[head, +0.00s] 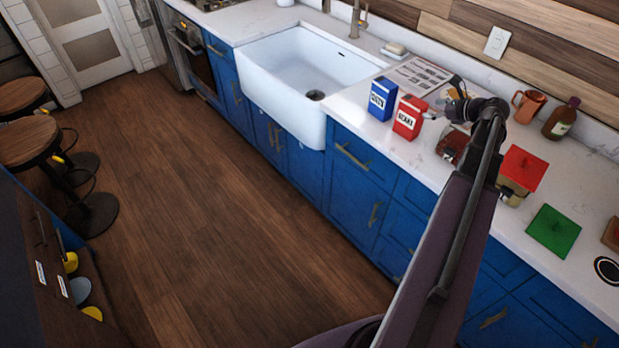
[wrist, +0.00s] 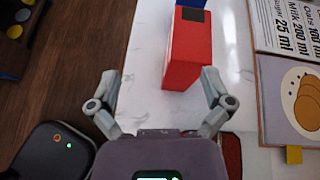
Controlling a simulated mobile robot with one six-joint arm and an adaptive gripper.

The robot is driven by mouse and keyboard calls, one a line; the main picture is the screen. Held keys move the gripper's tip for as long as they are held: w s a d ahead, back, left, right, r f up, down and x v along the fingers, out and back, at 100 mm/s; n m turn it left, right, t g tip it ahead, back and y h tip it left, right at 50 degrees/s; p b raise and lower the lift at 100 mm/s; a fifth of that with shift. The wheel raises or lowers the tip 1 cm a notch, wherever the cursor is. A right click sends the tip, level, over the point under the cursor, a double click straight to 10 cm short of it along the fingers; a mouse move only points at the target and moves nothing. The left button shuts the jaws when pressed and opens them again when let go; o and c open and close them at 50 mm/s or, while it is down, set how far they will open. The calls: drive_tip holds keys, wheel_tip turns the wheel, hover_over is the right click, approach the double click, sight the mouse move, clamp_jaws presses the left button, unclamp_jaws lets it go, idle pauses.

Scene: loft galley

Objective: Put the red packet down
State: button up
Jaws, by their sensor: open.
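The red packet (head: 408,118) stands upright on the white countertop, just right of a blue packet (head: 382,99). My gripper (head: 436,113) is beside the red packet, on its right in the head view. In the wrist view my gripper (wrist: 161,80) has its two fingers spread wide, with nothing held. There the red packet (wrist: 190,55) lies ahead of the fingers, off to the right, close to the right fingertip. I cannot tell whether that fingertip touches it. The blue packet shows only as a sliver (wrist: 190,3) behind it.
A printed recipe sheet (head: 418,76), an orange mug (head: 528,105) and a brown bottle (head: 561,118) are at the back. A red square (head: 522,168) and a green square (head: 553,231) are to the right. The sink (head: 305,75) is left; the counter's front edge is near the packets.

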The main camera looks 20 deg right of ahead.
drive_tip(key=w+a+f+n+g, duration=0.1)
drive_tip(key=a+f+n+g, duration=0.35)
drive_tip(key=a, duration=0.75)
drive_tip(key=a+f+n+g, duration=0.2)
drive_tip(key=a+n, duration=0.6)
drive_tip(key=a, duration=0.3)
drive_tip(key=s+a+f+n+g+h, duration=0.1)
drive_tip(key=s+a+n, duration=0.3)
drive_tip(key=a+n, duration=0.4)
drive_tip(key=s+a+f+n+g+h, duration=0.2)
drive_tip(key=a+n, duration=0.6)
drive_tip(key=a, duration=0.4)
drive_tip(key=s+g+h, duration=0.1)
drive_tip(key=s+h, duration=0.1)
drive_tip(key=s, duration=0.1)
drive_tip(key=shift+f+n+h, duration=0.25)
drive_tip(key=shift+n+h, duration=0.05)
drive_tip(key=shift+n, duration=0.05)
